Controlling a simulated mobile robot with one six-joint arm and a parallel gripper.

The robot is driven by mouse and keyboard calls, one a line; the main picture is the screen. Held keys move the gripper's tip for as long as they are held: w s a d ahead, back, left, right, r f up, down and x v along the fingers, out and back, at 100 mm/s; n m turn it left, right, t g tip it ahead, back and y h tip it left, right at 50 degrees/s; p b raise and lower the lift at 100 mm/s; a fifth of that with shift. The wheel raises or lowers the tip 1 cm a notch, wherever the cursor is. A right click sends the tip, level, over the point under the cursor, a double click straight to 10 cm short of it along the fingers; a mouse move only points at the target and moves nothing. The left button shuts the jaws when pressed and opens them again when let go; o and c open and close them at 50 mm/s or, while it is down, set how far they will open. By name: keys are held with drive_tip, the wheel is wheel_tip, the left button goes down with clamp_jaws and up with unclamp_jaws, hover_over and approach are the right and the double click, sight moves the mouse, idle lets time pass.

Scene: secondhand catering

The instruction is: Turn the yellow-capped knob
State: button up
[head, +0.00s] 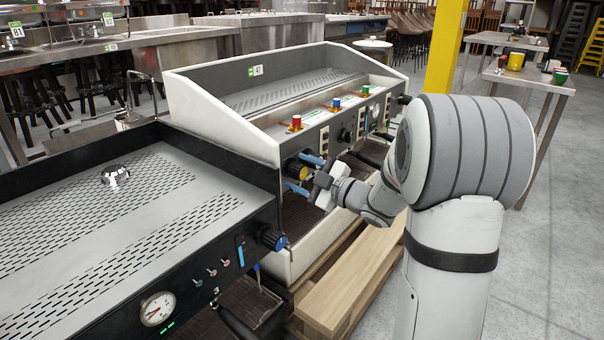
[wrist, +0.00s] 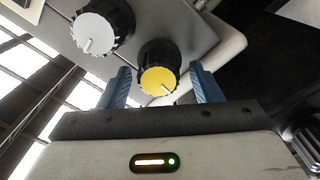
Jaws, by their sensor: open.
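The yellow-capped knob (wrist: 158,78) has a black ribbed skirt and a white pointer line on its cap. In the wrist view it lies between the tips of my open gripper (wrist: 158,87), with a gap on each side. In the head view the yellow-capped knob (head: 297,170) is on the near end of the white machine's front panel. The blue fingers of my gripper (head: 295,180) are around it there, one above and one below. A white-capped knob (wrist: 100,27) sits beside it in the wrist view.
The white machine (head: 220,125) carries several coloured-capped pieces on its top ledge. A dark machine with a blue-capped knob (head: 272,238) stands in front of it at left.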

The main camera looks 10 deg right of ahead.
drive_tip(key=p+v, duration=0.2)
drive_tip(key=v, duration=0.5)
drive_tip(key=shift+s+d+p, duration=0.25)
drive_tip(key=shift+s+p, duration=0.05)
drive_tip(key=s+d+r+m+g+h+p, duration=0.1)
drive_tip(key=d+r+m+h+p, duration=0.1)
drive_tip(key=r+m+h+p, duration=0.65)
drive_tip(key=s+d+r+m+g+h+p, duration=0.1)
drive_tip(key=s+d+r+m+h+p, duration=0.2)
drive_tip(key=r+p, duration=0.95)
drive_tip(key=s+a+r+m+g+p, duration=0.2)
drive_tip(key=s+a+r+g+p, duration=0.1)
drive_tip(key=s, duration=0.4)
drive_tip(key=s+a+r+m+g+p, duration=0.2)
drive_tip(key=s+a+r+g+p, duration=0.1)
drive_tip(key=s+r+p, duration=0.2)
drive_tip(key=s+a+r+m+g+p, duration=0.2)
drive_tip(key=s+a+r+g+p, duration=0.1)
drive_tip(key=s+p, duration=0.5)
drive_tip(key=shift+s+a+r+p, duration=0.35)
drive_tip(key=shift+s+r+p, duration=0.05)
drive_tip(key=shift+r, duration=0.15)
